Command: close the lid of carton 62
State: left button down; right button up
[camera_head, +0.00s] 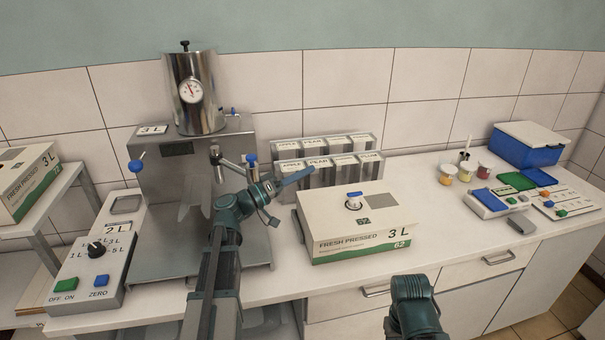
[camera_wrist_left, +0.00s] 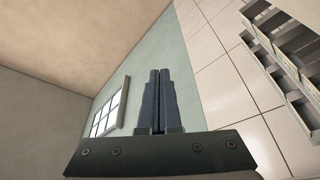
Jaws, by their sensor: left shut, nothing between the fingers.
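Carton 62 (camera_head: 362,235) is a white box with a green band, marked FRESH PRESSED 3 L, standing on the counter. On its top is a small round white spout (camera_head: 353,204) with a blue-topped lid piece (camera_head: 354,195) at it; the lid looks raised, though it is small in view. My left gripper (camera_head: 308,174) is shut and empty, up and left of the spout, apart from the carton. Its closed fingers also show in the left wrist view (camera_wrist_left: 158,78), against wall and ceiling. Only a link of my right arm shows; its gripper is out of view.
A steel filling machine (camera_head: 190,90) with a gauge and a control box (camera_head: 96,255) stand at the left. Clear labelled holders (camera_head: 325,172) stand behind the carton. Another carton (camera_head: 25,182) is on the left shelf. Cups, a blue box (camera_head: 525,150) and trays are at the right.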

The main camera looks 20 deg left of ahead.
pick_arm(q)
jog(key=s+d+f+m+h+b, duration=0.1)
jog(key=s+d+f+m+b, duration=0.1)
jog(key=f+b, duration=0.5)
jog(key=s+d+f+m+g+h+b, duration=0.1)
jog(key=s+d+f+m+h+b, duration=0.1)
jog(key=s+f+m+b, duration=0.2)
jog(key=shift+s+f+m+g+b, duration=0.15)
jog(key=shift+f+m+g+b, duration=0.15)
jog(key=shift+f+m+b, duration=1.3)
jog(key=shift+d+f+n+b, duration=0.1)
jog(key=shift+f+n+b, duration=0.2)
jog(key=shift+n+b, duration=0.1)
jog(key=shift+r, duration=0.1)
notch_tip(320, 180, up, 5)
jog(key=p, duration=0.5)
jog(key=w+f+b+v, duration=0.1)
jog(key=b+v, duration=0.3)
jog(key=v, duration=0.6)
jog(key=shift+a, duration=0.25)
jog(key=shift+s+f, duration=0.15)
